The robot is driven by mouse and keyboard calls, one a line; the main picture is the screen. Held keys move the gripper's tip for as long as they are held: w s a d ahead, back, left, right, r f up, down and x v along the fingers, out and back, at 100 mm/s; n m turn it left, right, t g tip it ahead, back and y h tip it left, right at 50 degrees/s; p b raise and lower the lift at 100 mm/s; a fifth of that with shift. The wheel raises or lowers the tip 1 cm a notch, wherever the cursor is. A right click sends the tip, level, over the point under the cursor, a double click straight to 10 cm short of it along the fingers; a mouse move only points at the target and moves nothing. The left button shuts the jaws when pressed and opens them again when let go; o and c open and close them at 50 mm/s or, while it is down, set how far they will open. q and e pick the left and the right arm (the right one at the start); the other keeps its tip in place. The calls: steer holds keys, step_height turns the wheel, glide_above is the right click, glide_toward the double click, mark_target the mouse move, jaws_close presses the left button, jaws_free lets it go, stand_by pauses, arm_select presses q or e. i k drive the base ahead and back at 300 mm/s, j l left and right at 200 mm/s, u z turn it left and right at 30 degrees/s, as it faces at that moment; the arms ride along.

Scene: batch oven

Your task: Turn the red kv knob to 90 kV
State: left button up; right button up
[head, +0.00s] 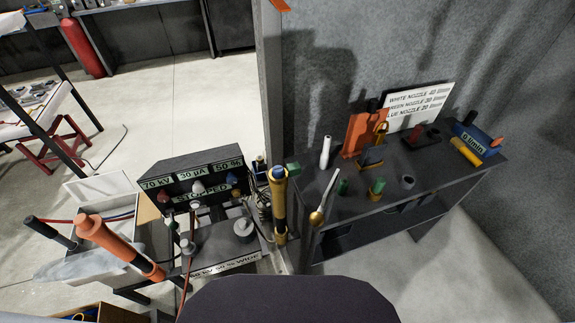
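A dark control box (190,172) stands left of centre in the head view. Its display panels read 70 kV (157,183), 30 µA and 50 %, with STOPPED (195,195) below. The red kV knob (163,196) sits on the front under the 70 kV display; its pointer direction is too small to tell. A white knob (197,187) and a blue knob (234,181) sit to its right.
A label (225,266) is on the front ledge. A dark bench (335,207) with nozzles stands right. Open floor (175,110) lies behind.

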mark_target(164, 196)
steer(key=u, duration=1.35)
steer(key=k+z, duration=0.2)
steer(key=i+j, duration=0.05)
steer(key=i, duration=0.05)
